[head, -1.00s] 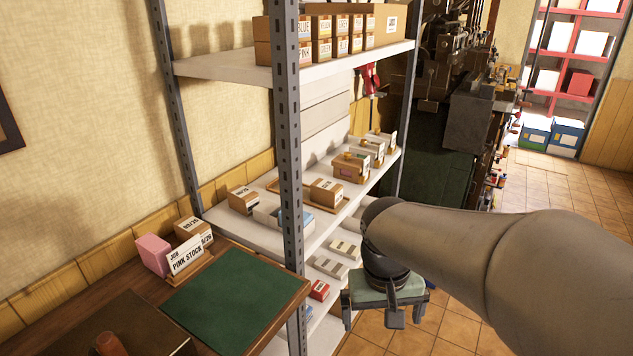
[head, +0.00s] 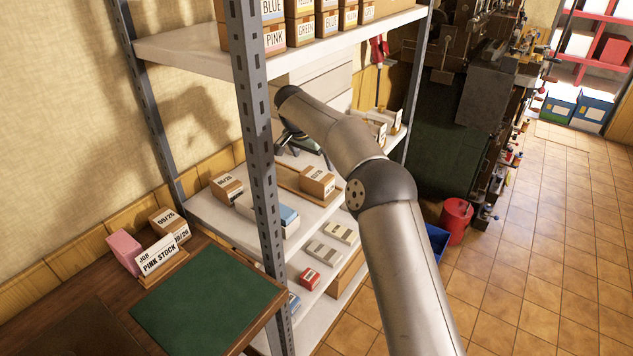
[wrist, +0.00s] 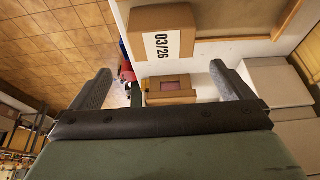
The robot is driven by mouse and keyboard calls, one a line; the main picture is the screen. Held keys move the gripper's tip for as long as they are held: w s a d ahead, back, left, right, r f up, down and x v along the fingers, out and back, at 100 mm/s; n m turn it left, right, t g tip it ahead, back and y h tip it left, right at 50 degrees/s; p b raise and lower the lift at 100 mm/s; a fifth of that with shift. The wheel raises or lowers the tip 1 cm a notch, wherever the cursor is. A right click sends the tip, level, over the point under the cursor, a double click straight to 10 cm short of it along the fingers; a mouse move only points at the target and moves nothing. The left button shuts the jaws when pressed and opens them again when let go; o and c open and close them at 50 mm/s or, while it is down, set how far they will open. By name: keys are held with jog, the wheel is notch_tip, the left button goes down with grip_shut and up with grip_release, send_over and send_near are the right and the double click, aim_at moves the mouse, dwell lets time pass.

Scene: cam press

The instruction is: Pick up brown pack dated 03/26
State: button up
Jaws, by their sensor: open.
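A brown pack labelled 03/26 (wrist: 162,38) is in the wrist view, beyond my open fingers and toward the top. My gripper (head: 300,146) is over that shelf, behind and above this pack, partly hidden by my arm. In the wrist view my gripper (wrist: 160,78) has its two fingers wide apart with nothing held between them.
Another brown pack (head: 227,187) stands left on the shelf, behind the grey upright (head: 262,130). The upper shelf (head: 190,55) holds colour-named boxes. The desk holds a pink block (head: 124,251).

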aim_at(316, 174)
jog(key=x, duration=0.3)
jog(key=shift+w+f+p, duration=0.15)
jog(key=shift+f+p, duration=0.1)
jog(key=shift+p, duration=0.1)
jog(key=p+x, duration=0.1)
jog(key=x, duration=0.1)
jog(key=p+x, duration=0.1)
jog(key=x, duration=0.2)
jog(key=shift+a+f, duration=0.15)
jog(key=shift+f, duration=0.25)
jog(key=shift+c, duration=0.3)
jog(key=c, duration=0.9)
